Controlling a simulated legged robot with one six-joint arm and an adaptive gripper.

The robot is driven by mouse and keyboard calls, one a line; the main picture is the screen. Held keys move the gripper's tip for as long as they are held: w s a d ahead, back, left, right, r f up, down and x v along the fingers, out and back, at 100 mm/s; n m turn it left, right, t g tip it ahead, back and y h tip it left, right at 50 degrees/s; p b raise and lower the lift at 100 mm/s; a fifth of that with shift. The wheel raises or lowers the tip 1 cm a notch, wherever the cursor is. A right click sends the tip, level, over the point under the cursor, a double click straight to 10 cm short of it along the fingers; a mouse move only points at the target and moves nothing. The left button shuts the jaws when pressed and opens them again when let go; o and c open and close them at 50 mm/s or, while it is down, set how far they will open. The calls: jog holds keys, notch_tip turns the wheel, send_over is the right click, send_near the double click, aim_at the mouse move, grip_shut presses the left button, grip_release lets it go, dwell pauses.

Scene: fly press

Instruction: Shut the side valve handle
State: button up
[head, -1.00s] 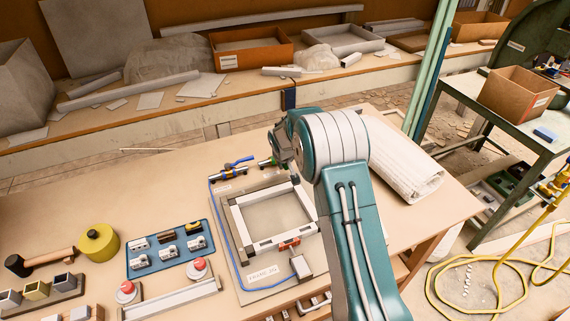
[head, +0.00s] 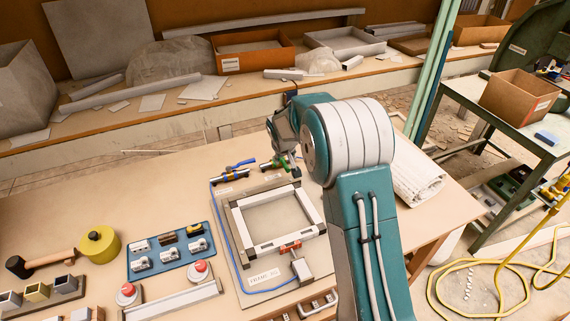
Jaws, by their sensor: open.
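Two small valves sit at the back of the fixture board (head: 236,262) on the bench. The left one has a blue lever handle (head: 240,163), slanting up to the right over its brass-and-dark body. The right one has a green handle (head: 277,161), partly hidden by my arm's end. I cannot tell which is the side valve. My gripper (head: 288,150) is above and beside the green-handled valve, right of the blue lever. It is open, but its fingertips are small and partly hidden by my arm. Contact with the green handle cannot be made out.
A square metal frame (head: 232,224) with a red clamp (head: 290,246) lies on the board in front of the valves. A blue tray (head: 145,240) of small parts, a yellow round container (head: 99,245) and a mallet (head: 45,262) are to the left.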

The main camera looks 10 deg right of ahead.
jog(key=shift+v, duration=2)
jog(key=shift+a, duration=0.1)
jog(key=s+d+r+m, duration=0.1)
jog(key=s+d+r, duration=0.1)
jog(key=s+r, duration=1.45)
jog(key=s+m+y, duration=0.1)
jog(key=s, duration=2.1)
jog(key=shift+f+m+t, duration=0.3)
jog(key=shift+f+t, duration=0.05)
jog(key=shift+t, duration=0.05)
